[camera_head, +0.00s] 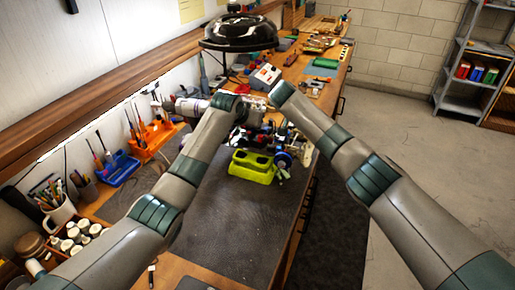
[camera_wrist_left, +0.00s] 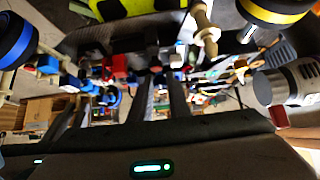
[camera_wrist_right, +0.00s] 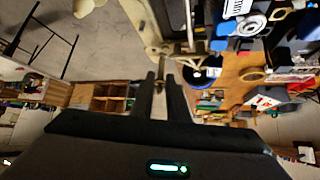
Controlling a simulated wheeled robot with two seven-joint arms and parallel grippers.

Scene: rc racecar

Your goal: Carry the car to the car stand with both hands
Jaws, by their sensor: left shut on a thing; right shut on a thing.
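The car is partly hidden between my arms in the head view. It is a dark chassis with small coloured parts and a blue-rimmed wheel (camera_head: 283,159). In the left wrist view its chassis (camera_wrist_left: 120,45) lies between a blue-ringed and a yellow-ringed wheel. The yellow-green block (camera_head: 251,167) with dark hollows, apparently the car stand, is on the dark mat (camera_head: 245,225), just in front of the car. I cannot tell if they touch. My left gripper (camera_wrist_left: 160,90) is shut on the car's edge. My right gripper (camera_wrist_right: 161,75) is shut on a pale part of it.
An orange tool holder (camera_head: 152,140), a blue holder (camera_head: 120,168) and a pen cup (camera_head: 58,207) line the left wall. A black dome (camera_head: 240,32) is beyond the car. The front mat is mostly clear. Open floor lies right of the bench.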

